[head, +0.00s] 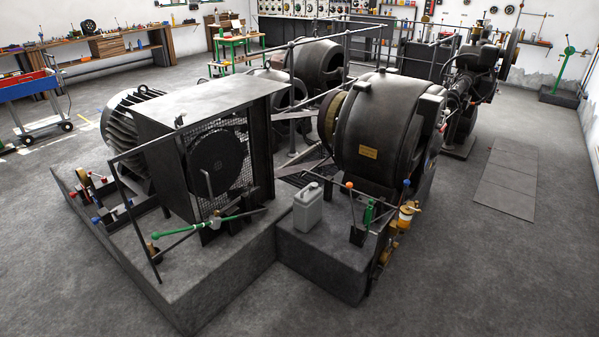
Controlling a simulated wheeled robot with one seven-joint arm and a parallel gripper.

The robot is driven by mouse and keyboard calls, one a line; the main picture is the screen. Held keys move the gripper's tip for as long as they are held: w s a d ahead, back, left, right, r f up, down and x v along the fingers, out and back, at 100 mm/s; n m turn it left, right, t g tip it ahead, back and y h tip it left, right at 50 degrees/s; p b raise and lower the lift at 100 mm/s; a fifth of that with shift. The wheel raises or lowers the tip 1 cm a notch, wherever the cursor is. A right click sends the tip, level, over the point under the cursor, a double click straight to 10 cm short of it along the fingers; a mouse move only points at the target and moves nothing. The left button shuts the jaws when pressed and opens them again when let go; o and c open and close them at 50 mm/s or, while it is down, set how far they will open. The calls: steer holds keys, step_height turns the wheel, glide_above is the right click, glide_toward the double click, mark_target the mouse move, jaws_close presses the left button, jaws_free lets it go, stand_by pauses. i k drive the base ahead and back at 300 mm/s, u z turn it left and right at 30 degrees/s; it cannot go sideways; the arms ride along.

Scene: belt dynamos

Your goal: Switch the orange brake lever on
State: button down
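A thin lever with an orange ball knob (349,185) rises from a small dark base on the low concrete plinth, at the right of the middle in the head view. It stands nearly upright, with its top leaning slightly left. I take it for the orange brake lever; no marking shows whether it is on or off. Nothing touches its knob. My gripper is not in view.
A dark dynamo (385,130) rises behind. Floor (470,270) at front right is clear.

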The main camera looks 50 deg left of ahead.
mark_target(349, 185)
steer(key=u, duration=1.05)
steer(key=i, duration=1.1)
steer(key=u, duration=1.55)
steer(key=i, duration=1.5)
steer(key=u, duration=0.35)
